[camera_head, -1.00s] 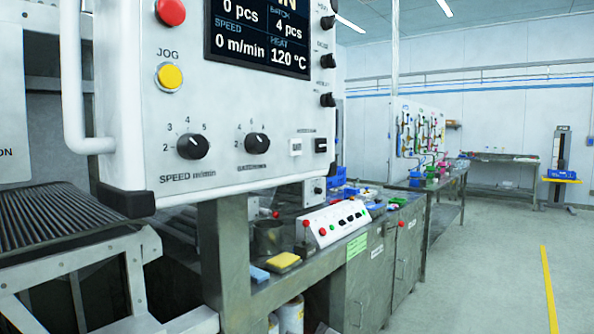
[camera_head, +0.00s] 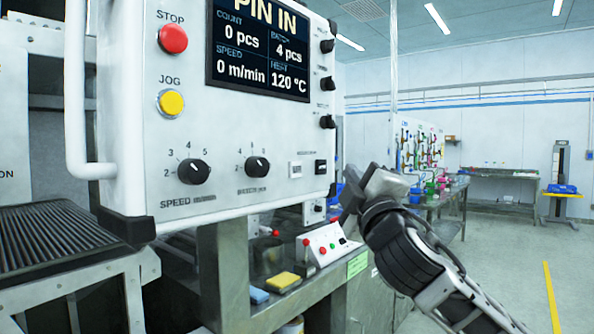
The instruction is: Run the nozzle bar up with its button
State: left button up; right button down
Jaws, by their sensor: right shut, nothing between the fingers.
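The white control panel (camera_head: 225,190) fills the left and middle of the view. It carries a red STOP button (camera_head: 172,39), a yellow JOG button (camera_head: 171,103), two black dials, and a small black switch or button (camera_head: 320,167) at its lower right. The label above that black part is too small to read, so I cannot tell which control moves the nozzle bar. My right gripper (camera_head: 362,186) is shut and empty, to the right of the panel's lower right corner and apart from the black part in the picture. My left gripper is not in view.
A steel bench with a small white control box (camera_head: 323,243), a yellow sponge (camera_head: 283,281) and a blue sponge (camera_head: 259,295) lies below the panel. The floor (camera_head: 500,270) at right is open.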

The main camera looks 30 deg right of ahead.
aim_at(295, 169)
jog(key=shift+w, duration=0.1)
jog(key=w+a+p, duration=0.2)
jog(key=w+a, duration=0.1)
jog(key=w, duration=0.5)
jog(key=shift+a, duration=0.2)
jog(key=shift+w, duration=0.15)
dwell(1.8)
jog(key=shift+w+a, duration=0.15)
jog(key=shift+w, duration=0.1)
